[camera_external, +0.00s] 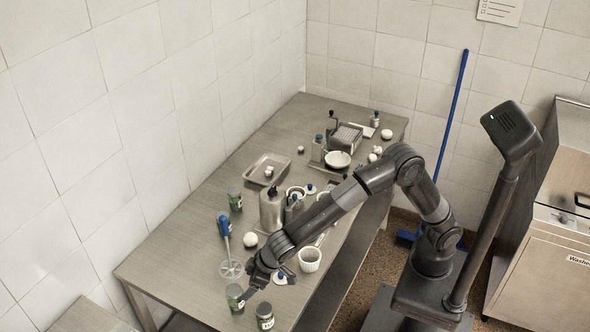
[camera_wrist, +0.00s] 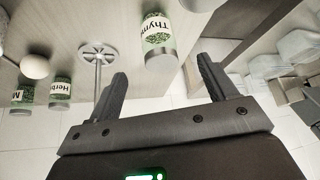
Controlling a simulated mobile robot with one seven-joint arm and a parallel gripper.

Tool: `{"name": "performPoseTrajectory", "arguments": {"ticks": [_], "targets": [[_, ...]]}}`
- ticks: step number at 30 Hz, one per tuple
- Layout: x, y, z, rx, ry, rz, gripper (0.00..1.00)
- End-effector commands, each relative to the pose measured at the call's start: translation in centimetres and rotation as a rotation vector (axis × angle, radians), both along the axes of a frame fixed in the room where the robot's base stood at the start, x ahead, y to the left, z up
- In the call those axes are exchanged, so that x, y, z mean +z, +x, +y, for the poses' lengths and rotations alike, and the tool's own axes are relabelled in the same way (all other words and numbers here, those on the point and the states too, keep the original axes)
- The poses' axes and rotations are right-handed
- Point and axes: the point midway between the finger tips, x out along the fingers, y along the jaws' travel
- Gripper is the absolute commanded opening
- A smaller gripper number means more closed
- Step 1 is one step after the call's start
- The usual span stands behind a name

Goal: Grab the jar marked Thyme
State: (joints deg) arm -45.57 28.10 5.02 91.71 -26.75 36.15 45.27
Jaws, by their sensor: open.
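The jar marked Thyme (camera_wrist: 158,38) shows in the wrist view, a clear jar with green contents and a white label. It lies ahead of my open gripper (camera_wrist: 162,86), in line with the gap between the two fingers and apart from them. The gap is empty. In the external view, my gripper (camera_external: 257,283) is low over the near end of the table. One green jar (camera_external: 235,299) is just to its left and another (camera_external: 265,317) is below it. Their labels are too small to read there, so I cannot tell which is Thyme.
A masher (camera_wrist: 97,55) stands left of Thyme in the wrist view, near a finger. Jars marked Herbs (camera_wrist: 60,92) and M (camera_wrist: 23,96) are farther left, with a white ball (camera_wrist: 35,66). A white ramekin (camera_external: 310,260) and steel bottle (camera_external: 272,210) are on the metal table (camera_external: 185,245).

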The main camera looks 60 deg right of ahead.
Motion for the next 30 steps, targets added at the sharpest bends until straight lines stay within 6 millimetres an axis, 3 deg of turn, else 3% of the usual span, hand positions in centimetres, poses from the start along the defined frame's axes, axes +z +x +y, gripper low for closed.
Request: {"name": "performPoseTrajectory", "arguments": {"ticks": [9,17,25,30], "targets": [[-4.2,2.2,0.8,-0.002,0.000,0.000,0.77],[-5.8,3.2,1.1,-0.002,0.001,-0.001,0.77],[-8.8,5.1,1.8,-0.001,0.000,0.000,0.77],[-9.3,5.5,2.0,-0.001,0.002,-0.001,0.77]]}}
